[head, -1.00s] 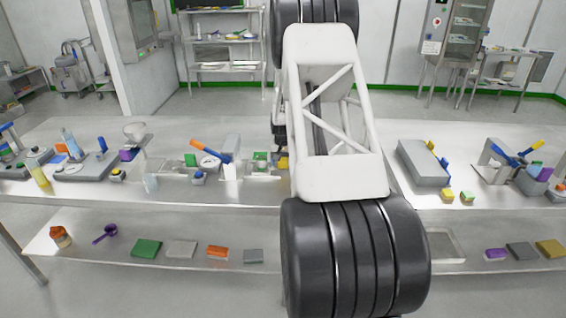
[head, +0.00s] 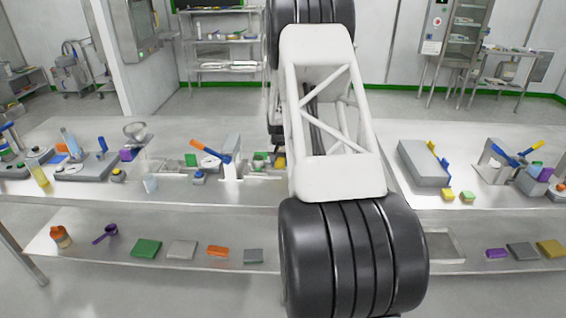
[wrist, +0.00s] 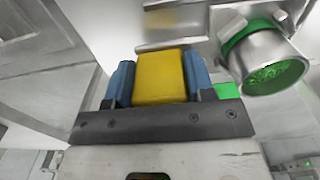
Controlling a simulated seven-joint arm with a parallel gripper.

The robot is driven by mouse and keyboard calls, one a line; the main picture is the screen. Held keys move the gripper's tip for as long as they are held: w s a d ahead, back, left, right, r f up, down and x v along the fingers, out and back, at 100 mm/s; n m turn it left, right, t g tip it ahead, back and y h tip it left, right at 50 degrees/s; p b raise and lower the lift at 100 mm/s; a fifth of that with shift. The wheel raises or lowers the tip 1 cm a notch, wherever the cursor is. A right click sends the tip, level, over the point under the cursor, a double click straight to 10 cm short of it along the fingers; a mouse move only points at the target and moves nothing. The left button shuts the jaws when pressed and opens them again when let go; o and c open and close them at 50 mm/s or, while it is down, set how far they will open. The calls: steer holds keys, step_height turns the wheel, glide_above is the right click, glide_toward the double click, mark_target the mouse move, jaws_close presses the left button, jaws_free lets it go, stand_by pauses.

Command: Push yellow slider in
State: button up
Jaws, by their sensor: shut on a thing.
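In the wrist view a yellow block (wrist: 161,78), which looks like the yellow slider, sits between the two blue fingers of my gripper (wrist: 160,72). The fingers are shut on its sides. A flat metal surface lies just beyond the block. In the head view my arm hides the gripper and most of the work spot. Only a small dark and yellow patch shows beside the arm, and I cannot tell how far in the slider sits.
A grey box (head: 423,163) and small yellow and green blocks are to the right.

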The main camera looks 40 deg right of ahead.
mark_target(253, 166)
steer(key=w+a, duration=0.8)
steer(key=o, duration=1.1)
steer(key=shift+o, duration=0.9)
steer(key=shift+r, duration=3.9)
